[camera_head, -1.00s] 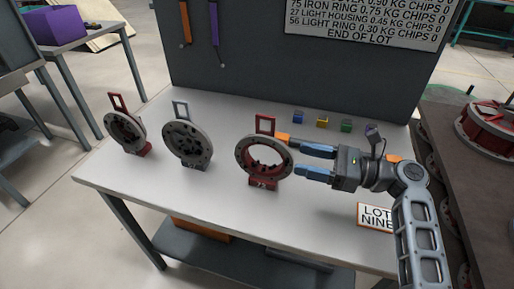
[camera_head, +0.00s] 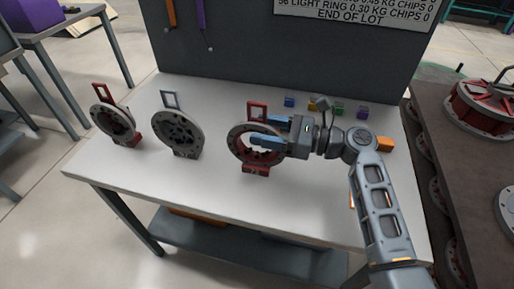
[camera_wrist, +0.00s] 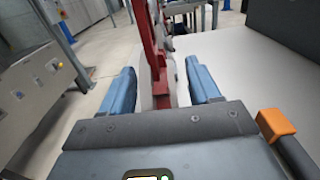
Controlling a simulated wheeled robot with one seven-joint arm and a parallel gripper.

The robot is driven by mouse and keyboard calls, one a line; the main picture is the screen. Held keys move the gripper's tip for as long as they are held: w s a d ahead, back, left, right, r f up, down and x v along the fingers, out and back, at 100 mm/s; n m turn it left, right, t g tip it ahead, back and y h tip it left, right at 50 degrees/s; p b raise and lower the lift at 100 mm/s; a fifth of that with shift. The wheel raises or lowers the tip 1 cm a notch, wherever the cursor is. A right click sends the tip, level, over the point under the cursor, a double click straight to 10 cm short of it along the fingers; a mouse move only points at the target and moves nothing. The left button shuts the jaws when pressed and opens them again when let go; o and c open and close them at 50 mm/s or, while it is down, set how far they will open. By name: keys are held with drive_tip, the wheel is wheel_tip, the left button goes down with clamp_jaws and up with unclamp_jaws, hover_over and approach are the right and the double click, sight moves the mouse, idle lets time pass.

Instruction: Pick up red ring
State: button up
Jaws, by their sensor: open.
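A red ring with a grey face, a red handle frame on top and a red foot (camera_head: 239,160) stands upright on the table at the right of the row. My gripper (camera_head: 260,130) reaches in from the right, one blue finger behind the ring's upper right and one in front. In the wrist view my gripper (camera_wrist: 160,92) is open, with the red ring (camera_wrist: 157,62) seen edge-on between the two blue fingers. I cannot tell whether either finger touches it.
A grey ring (camera_head: 177,132) and a smaller red-and-grey ring (camera_head: 112,120) stand to the left on the white table (camera_head: 205,205). Small coloured cubes (camera_head: 289,101) lie at the back. A dark panel (camera_head: 230,60) rises behind; a conveyor (camera_head: 455,190) is on the right.

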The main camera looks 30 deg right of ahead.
drive_tip(key=shift+c, duration=0.3)
clamp_jaws()
idle(1.0)
